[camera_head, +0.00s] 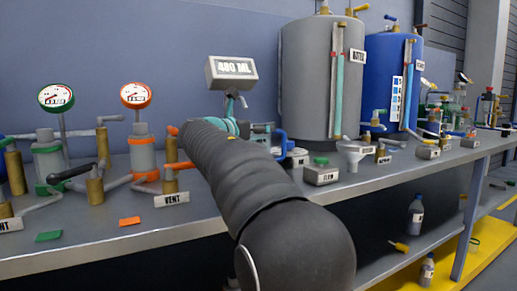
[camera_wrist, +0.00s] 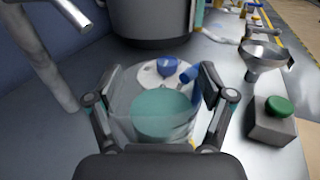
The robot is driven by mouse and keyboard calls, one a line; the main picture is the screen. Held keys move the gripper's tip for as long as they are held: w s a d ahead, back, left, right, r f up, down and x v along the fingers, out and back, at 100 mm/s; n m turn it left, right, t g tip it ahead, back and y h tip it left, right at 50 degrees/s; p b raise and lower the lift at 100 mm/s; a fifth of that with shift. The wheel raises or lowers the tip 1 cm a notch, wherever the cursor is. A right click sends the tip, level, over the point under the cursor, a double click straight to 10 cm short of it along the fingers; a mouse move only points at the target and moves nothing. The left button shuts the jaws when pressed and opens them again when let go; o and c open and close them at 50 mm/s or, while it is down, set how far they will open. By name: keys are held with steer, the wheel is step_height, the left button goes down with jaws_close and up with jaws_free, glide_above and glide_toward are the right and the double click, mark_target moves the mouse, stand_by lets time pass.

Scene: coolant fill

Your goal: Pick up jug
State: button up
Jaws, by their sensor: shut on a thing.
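The jug (camera_wrist: 152,118) is a clear vessel with teal liquid in it, seen from above in the wrist view. It is between the two fingers of my gripper (camera_wrist: 160,82), which are shut on its sides. A blue part, perhaps its handle, shows at its far right. In the head view my dark arm covers most of the jug and gripper. I cannot tell whether the jug's base touches the bench.
A digital display (camera_head: 231,70) reading about 480 ML stands above a metal spout (camera_wrist: 68,12). A grey tank (camera_head: 308,85) and blue tank (camera_head: 378,90) stand behind. A funnel (camera_wrist: 264,58) and green-button box (camera_wrist: 277,120) are at right. Gauges and valves fill the left.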

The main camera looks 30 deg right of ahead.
steer(key=shift+r+p, duration=1)
steer(key=shift+r, duration=1.3)
steer(key=d+r+p, duration=0.1)
steer(key=d+r, duration=0.2)
steer(key=d, duration=0.3)
steer(key=s+d+r+p, duration=0.1)
steer(key=d+r+p, duration=0.1)
steer(key=d, duration=0.3)
steer(key=shift+s+d+r, duration=0.15)
steer(key=shift+d+r, duration=0.2)
steer(key=shift+r, duration=0.4)
